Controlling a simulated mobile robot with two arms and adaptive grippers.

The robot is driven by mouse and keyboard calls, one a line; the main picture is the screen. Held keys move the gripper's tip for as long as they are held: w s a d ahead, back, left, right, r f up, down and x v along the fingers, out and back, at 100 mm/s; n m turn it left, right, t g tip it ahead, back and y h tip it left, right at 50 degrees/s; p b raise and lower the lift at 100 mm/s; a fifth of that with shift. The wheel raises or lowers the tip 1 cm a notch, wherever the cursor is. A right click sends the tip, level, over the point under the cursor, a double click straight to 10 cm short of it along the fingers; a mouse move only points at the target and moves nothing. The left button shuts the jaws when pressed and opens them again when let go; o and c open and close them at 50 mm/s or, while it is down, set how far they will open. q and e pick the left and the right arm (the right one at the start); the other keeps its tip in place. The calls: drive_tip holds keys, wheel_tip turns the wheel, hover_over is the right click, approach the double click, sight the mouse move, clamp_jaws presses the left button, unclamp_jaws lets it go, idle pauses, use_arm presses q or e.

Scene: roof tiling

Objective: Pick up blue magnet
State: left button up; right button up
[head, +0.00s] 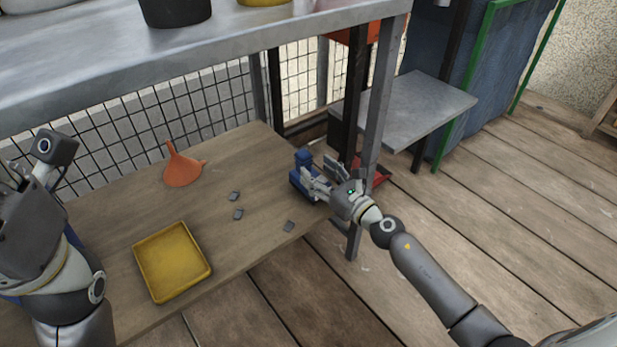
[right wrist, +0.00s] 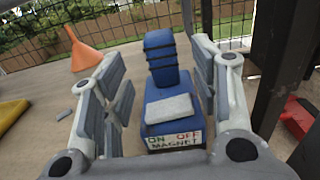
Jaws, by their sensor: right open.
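The blue magnet (head: 303,160) stands at the right end of the wooden lower shelf, near the metal post. In the right wrist view the blue magnet (right wrist: 162,60) is upright, with a grey block on its body and an "ON OFF MAGNET" label. My right gripper (head: 325,180) is open, with its fingers on either side of the magnet. In the right wrist view the fingers (right wrist: 158,95) show gaps to it on both sides. My left gripper (head: 25,175) is at the left edge of the head view, partly cut off; its fingers are unclear.
A yellow tray (head: 172,262), an orange funnel (head: 182,166) and several small grey pieces (head: 238,214) lie on the wooden shelf (head: 130,205). A metal post (head: 378,90) stands close to my right gripper. A red object (right wrist: 300,117) is right of it. A grey upper shelf (head: 200,50) hangs above.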

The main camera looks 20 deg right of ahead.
sight(308, 161)
drive_tip(key=shift+b+x, duration=0.3)
drive_tip(key=shift+x, duration=2.45)
drive_tip(key=shift+d+r, duration=0.15)
drive_tip(key=shift+r, duration=0.05)
drive_tip(key=c, duration=1)
